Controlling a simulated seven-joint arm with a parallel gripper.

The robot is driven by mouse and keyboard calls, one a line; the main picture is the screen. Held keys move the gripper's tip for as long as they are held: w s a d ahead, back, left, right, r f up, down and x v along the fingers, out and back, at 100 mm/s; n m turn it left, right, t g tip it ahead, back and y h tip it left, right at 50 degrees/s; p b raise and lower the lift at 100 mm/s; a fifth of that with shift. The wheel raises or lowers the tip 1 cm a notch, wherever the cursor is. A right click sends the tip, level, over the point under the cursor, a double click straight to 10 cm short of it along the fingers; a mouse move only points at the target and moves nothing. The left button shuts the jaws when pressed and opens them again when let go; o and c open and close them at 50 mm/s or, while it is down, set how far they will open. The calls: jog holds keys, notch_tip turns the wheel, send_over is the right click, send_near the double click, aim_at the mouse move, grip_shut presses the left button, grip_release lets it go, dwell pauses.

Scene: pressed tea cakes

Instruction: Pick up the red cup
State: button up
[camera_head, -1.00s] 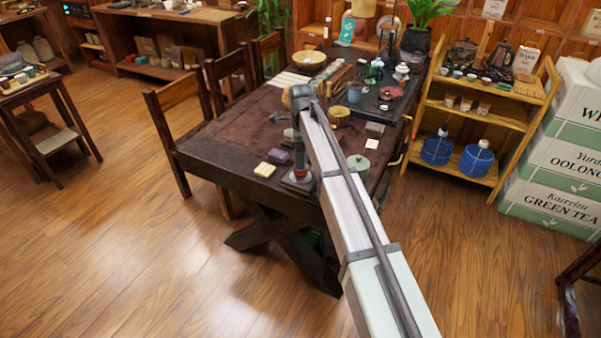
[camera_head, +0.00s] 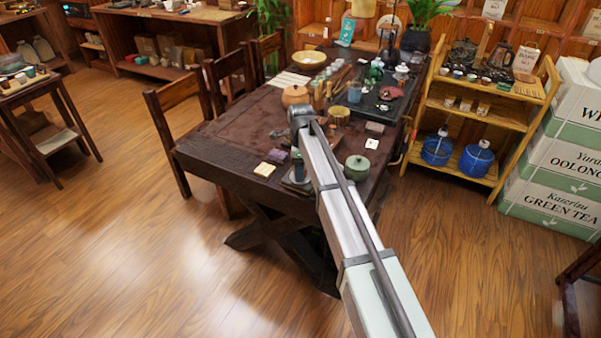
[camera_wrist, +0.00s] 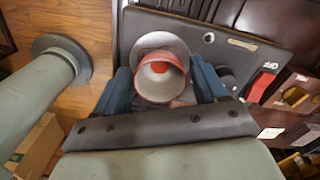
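The red cup (camera_wrist: 171,62) is seen from above in the wrist view, its pale round opening facing the camera. It stands over a grey round plate (camera_wrist: 178,44) on a dark board. My gripper (camera_wrist: 161,80) has its two blue fingers on either side of the cup, close to its left and right walls. I cannot tell if they press on it. In the head view my gripper (camera_head: 298,165) is low at the table's near edge, and the cup is hidden there behind my gripper and arm.
In the head view, a green lidded pot (camera_head: 357,167) stands just right of my arm. Small yellow (camera_head: 264,169) and dark purple (camera_head: 278,156) blocks lie to the left. A round orange-brown pot (camera_head: 295,95) is behind my wrist. The table's left middle (camera_head: 235,132) is clear.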

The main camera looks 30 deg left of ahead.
jog(key=c, duration=0.8)
